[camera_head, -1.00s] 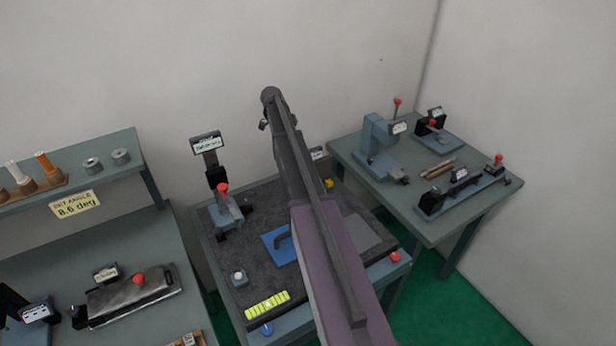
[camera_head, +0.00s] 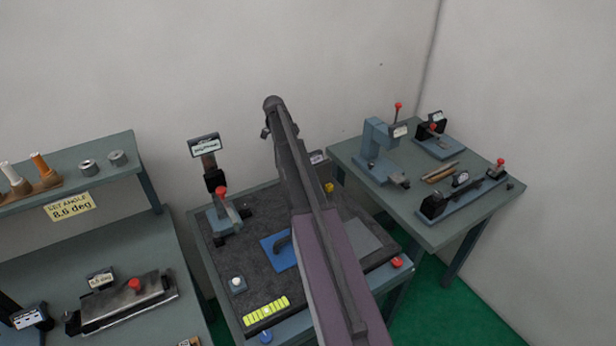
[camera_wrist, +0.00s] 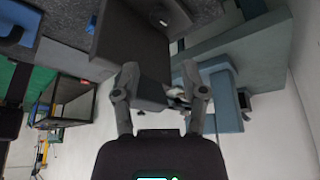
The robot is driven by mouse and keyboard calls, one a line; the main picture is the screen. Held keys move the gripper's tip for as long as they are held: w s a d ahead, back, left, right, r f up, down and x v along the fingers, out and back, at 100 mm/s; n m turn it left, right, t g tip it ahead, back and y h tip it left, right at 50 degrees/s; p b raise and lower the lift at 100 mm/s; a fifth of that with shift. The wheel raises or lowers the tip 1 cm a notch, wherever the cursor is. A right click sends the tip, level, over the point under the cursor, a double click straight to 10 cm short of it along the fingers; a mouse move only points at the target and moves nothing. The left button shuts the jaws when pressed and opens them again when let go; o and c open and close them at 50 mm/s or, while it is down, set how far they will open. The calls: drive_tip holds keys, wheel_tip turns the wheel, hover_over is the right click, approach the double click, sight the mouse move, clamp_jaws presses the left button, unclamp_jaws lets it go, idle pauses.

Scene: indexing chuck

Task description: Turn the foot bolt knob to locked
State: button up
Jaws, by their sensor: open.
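No part is readably marked as the foot bolt knob, so I cannot tell which one it is. A small round blue knob (camera_head: 265,337) sits low at the front of the middle bench, near the picture's bottom edge. My gripper (camera_wrist: 158,78) is open in the wrist view, its two fingers spread. A dark grey block (camera_wrist: 132,45) is seen just beyond and between the fingers; I cannot tell whether they touch it. In the head view my arm rises across the middle bench and hides part of it; the gripper is not clear there.
The middle bench (camera_head: 250,262) carries a blue plate with a handle (camera_head: 274,252), a yellow-green strip (camera_head: 266,311) and a red button (camera_head: 397,262). A right bench (camera_head: 402,207) holds several fixtures with red knobs. A left bench has a shelf (camera_head: 75,170). Green floor lies between benches.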

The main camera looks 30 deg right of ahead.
drive_tip(key=shift+b+x, duration=5.2)
drive_tip(key=shift+x, duration=0.8)
